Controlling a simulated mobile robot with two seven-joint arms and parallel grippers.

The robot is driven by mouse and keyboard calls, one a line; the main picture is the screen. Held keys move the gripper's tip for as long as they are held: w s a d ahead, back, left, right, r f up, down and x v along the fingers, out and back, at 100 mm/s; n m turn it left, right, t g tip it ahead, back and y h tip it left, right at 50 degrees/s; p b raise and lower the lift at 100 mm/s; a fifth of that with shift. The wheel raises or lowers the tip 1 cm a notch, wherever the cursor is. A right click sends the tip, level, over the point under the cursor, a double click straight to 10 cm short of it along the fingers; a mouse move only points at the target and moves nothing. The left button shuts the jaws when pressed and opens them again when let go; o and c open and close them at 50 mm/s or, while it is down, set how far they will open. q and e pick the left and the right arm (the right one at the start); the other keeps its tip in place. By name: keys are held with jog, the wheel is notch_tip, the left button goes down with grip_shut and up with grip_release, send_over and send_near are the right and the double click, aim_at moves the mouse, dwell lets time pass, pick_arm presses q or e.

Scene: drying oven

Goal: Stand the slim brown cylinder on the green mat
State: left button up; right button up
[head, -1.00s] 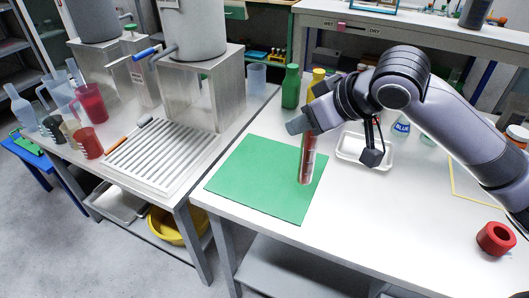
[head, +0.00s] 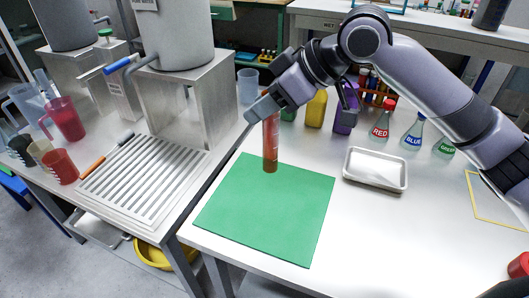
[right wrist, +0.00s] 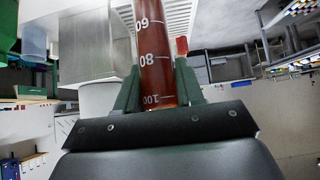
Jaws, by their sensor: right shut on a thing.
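The slim brown cylinder (head: 270,148) is upright or nearly so in the head view. My right gripper (head: 262,108) is shut on its upper part, which the gripper partly hides. In the right wrist view the cylinder (right wrist: 157,55), with white scale marks, sits between the two fingers of the gripper (right wrist: 157,88). The green mat (head: 265,215) lies flat and bare on the white table. The cylinder's lower end shows against the mat's far part; I cannot tell whether it touches. My left gripper is not in view.
A white tray (head: 376,168) lies right of the mat. Behind are a yellow bottle (head: 316,110), a purple bottle (head: 346,118) and flasks labelled RED (head: 380,130), BLUE (head: 412,136) and GREEN. A metal drain rack (head: 145,170) is on the left bench.

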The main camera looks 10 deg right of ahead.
aim_at(264, 148)
notch_tip(264, 148, down, 10)
jog(key=shift+b, duration=0.3)
jog(key=o, duration=1)
jog(key=shift+f, duration=0.1)
jog(key=shift+o, duration=0.2)
jog(key=v, duration=1.2)
